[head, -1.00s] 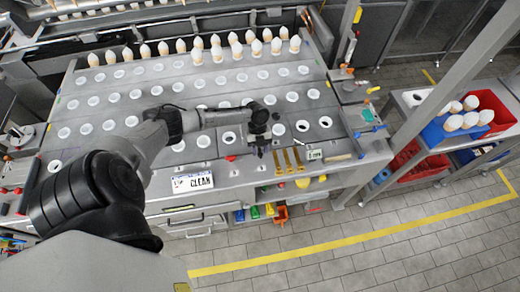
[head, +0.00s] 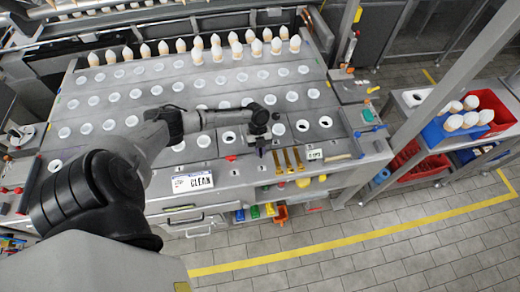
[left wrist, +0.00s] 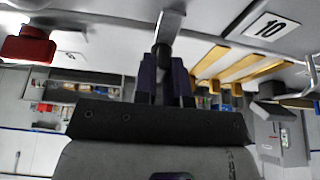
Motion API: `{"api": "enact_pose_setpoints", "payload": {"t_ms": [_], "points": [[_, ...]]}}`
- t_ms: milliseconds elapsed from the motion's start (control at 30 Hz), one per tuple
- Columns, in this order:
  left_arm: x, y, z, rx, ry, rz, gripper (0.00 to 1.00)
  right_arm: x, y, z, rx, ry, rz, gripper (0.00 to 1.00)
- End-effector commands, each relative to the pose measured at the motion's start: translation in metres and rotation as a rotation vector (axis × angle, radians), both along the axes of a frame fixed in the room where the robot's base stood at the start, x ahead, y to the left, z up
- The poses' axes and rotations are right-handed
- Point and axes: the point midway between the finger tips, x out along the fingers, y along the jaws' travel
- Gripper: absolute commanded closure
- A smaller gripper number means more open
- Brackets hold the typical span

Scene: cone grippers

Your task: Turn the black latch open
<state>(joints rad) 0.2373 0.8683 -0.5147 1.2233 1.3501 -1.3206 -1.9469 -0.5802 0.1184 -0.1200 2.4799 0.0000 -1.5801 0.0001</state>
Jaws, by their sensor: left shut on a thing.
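My left gripper (head: 262,150) is at the front edge of the grey cone table, between the red latch (head: 231,158) and the brass bars (head: 288,160). In the left wrist view its two dark fingers (left wrist: 166,78) are closed around a black part (left wrist: 162,54), which I take to be the black latch. A bright metal strip (left wrist: 171,24) reaches past it, away from the fingers. In the head view the gripper hides most of the latch, so how far it is turned cannot be told. My right gripper is not in view.
Red latch (left wrist: 28,46) and brass bars (left wrist: 225,64) flank the fingers closely. A "CLEAN" sign (head: 192,182) lies on the table's front left. White cones (head: 238,48) stand along the back rows. A red bin (head: 490,110) with cones is at right. Open floor lies in front.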

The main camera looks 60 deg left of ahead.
Motion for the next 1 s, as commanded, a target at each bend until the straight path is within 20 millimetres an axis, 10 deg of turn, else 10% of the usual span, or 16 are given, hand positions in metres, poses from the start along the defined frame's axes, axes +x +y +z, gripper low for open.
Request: {"api": "enact_pose_setpoints", "payload": {"t_ms": [1000], "points": [[-0.005, -0.001, 0.0, 0.0, 0.002, 0.716, 1.0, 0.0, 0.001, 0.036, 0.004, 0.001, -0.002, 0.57]]}}
